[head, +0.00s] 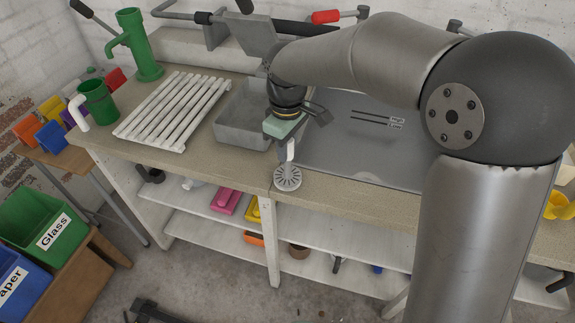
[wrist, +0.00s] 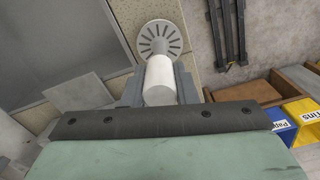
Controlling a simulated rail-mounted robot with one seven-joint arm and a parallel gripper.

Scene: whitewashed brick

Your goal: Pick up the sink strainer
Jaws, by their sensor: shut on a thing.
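The sink strainer is a round grey slotted disc with a white stem. In the head view the sink strainer (head: 288,179) hangs below my gripper (head: 287,150), just in front of the counter's front edge. In the wrist view the strainer's slotted disc (wrist: 160,40) lies beyond the jaws, and my gripper (wrist: 150,92) is shut on its white stem (wrist: 158,80). The disc is below the jaws, and the fingertips are partly hidden by the gripper body in the wrist view.
The counter (head: 235,170) carries a grey sink basin (head: 240,130), a white slatted rack (head: 175,108), a green mug (head: 98,102) and a green hand pump (head: 135,45). Shelves below hold colored items. A green Glass bin (head: 40,225) stands at left.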

